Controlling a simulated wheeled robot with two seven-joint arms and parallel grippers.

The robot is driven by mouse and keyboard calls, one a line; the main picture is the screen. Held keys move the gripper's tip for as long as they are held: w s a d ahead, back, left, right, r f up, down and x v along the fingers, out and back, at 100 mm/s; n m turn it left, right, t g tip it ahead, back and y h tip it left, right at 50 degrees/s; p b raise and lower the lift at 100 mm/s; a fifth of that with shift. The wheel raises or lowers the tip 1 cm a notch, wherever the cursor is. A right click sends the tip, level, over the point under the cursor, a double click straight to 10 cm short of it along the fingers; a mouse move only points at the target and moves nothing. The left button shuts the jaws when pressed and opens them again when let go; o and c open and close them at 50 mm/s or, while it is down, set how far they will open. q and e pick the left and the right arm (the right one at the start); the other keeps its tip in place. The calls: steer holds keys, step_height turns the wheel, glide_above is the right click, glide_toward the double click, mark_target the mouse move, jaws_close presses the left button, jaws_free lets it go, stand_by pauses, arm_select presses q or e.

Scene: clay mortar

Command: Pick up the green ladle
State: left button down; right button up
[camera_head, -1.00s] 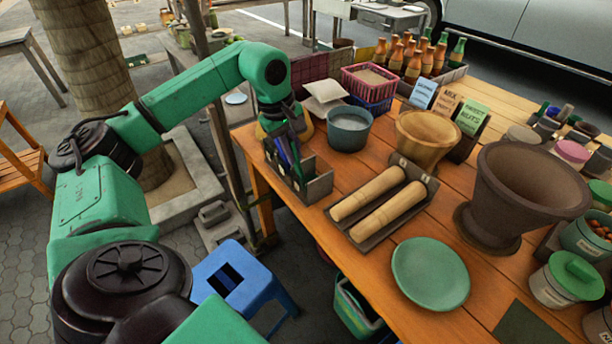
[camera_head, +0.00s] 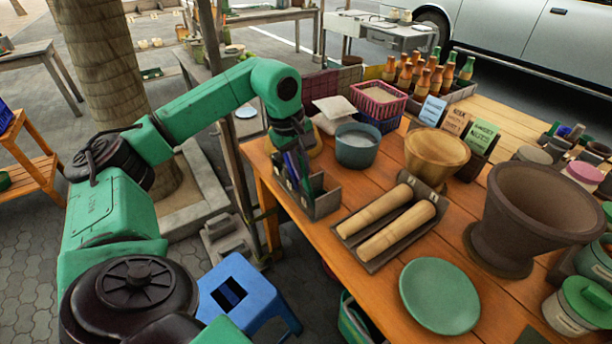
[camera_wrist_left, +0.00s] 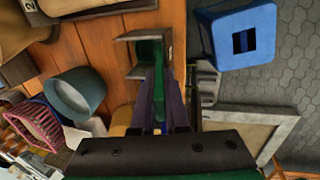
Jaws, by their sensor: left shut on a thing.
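The green ladle (camera_wrist_left: 158,85) shows in the left wrist view as a green strip between my gripper's two dark fingers. Its lower end is in a dark, open-topped holder (camera_head: 325,204) at the table's left edge; the holder also shows in the left wrist view (camera_wrist_left: 134,37). My left gripper (camera_head: 298,172) points down at the holder and is shut on the ladle; it also shows in the left wrist view (camera_wrist_left: 161,98). The fingers and holder wall hide part of the ladle. My right gripper is not in view.
A blue-grey bowl (camera_head: 358,148) and a pale sack (camera_head: 334,112) stand close behind the gripper. Two wooden rollers (camera_head: 396,232) lie in a tray right of the holder. A green plate (camera_head: 440,297) and a large mortar (camera_head: 530,215) are farther right. A blue stool (camera_head: 240,290) stands below.

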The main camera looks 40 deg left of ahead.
arm_select(q)
steer(key=w+p+v, duration=0.2)
steer(key=p+v, duration=0.1)
steer(key=v, duration=0.6)
steer(key=w+d+r+p+v, duration=0.1)
steer(key=w+p+v, duration=0.1)
steer(key=v, duration=0.8)
steer(key=shift+d+p, duration=0.15)
steer(key=shift+p, duration=0.65)
steer(key=shift+r, duration=0.15)
